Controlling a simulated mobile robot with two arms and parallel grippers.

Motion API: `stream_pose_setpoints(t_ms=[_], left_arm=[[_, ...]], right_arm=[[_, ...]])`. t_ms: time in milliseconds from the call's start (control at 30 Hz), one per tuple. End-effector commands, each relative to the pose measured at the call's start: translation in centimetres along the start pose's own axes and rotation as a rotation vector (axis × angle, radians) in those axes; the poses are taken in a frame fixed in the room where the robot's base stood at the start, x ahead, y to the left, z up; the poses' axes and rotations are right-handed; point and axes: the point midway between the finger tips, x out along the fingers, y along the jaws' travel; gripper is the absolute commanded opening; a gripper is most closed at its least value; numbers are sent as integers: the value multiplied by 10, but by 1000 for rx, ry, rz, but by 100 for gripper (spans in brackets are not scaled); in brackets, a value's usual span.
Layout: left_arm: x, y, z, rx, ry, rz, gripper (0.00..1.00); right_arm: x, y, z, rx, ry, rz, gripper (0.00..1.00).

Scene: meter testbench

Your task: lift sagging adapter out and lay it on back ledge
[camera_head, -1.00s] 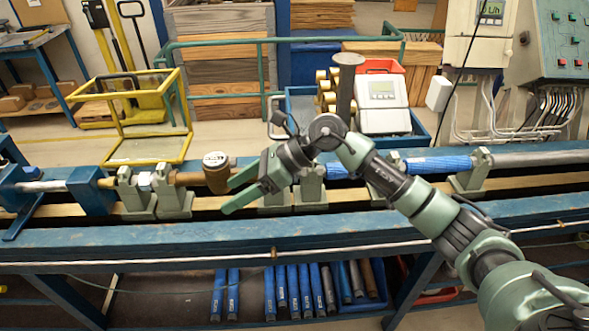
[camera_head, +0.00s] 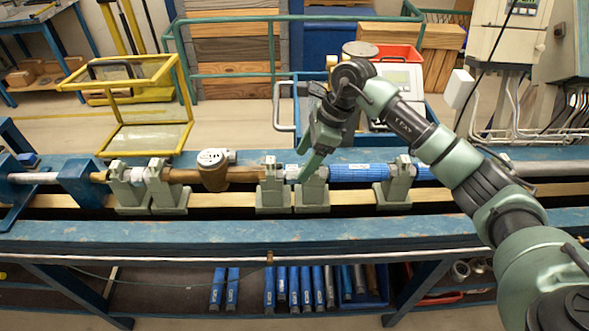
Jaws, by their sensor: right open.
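A blue ribbed adapter (camera_head: 350,173) lies in the pipe line on the bench, between two grey-green supports. Its left end is at a support (camera_head: 312,190) partly hidden by my right gripper. Whether it sags cannot be made out clearly. A brown meter body with a white round dial (camera_head: 212,158) sits in the line further left. My right gripper (camera_head: 310,168) points down just left of the blue adapter, above the paired supports, open and holding nothing visible. The back ledge (camera_head: 252,156) is the blue strip behind the line. My left gripper is not in view.
More grey-green supports (camera_head: 393,185) stand along the bench. A yellow frame (camera_head: 122,105) stands behind it at left. A blue bin with a white device (camera_head: 400,80) is behind my right arm. Several blue tubes (camera_head: 293,288) lie on the lower shelf. The ledge left of my gripper looks clear.

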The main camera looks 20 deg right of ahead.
Motion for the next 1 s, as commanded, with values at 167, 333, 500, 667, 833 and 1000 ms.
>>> stream_pose_setpoints(t_ms=[167, 333, 500, 667, 833, 1000], left_arm=[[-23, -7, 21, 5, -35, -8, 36], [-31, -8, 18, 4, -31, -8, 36], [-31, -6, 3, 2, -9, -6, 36], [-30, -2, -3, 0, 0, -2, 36], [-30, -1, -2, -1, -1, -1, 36], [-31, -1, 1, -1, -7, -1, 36]], right_arm=[[20, -1, 4, 3, -1, 7, 71], [45, -3, 4, 3, -1, 4, 71], [53, -4, 3, 0, -1, 0, 71], [53, -4, 2, 0, -1, 0, 65], [53, -4, 2, 0, -1, 0, 18], [52, -4, 3, 0, -2, -2, 0]])
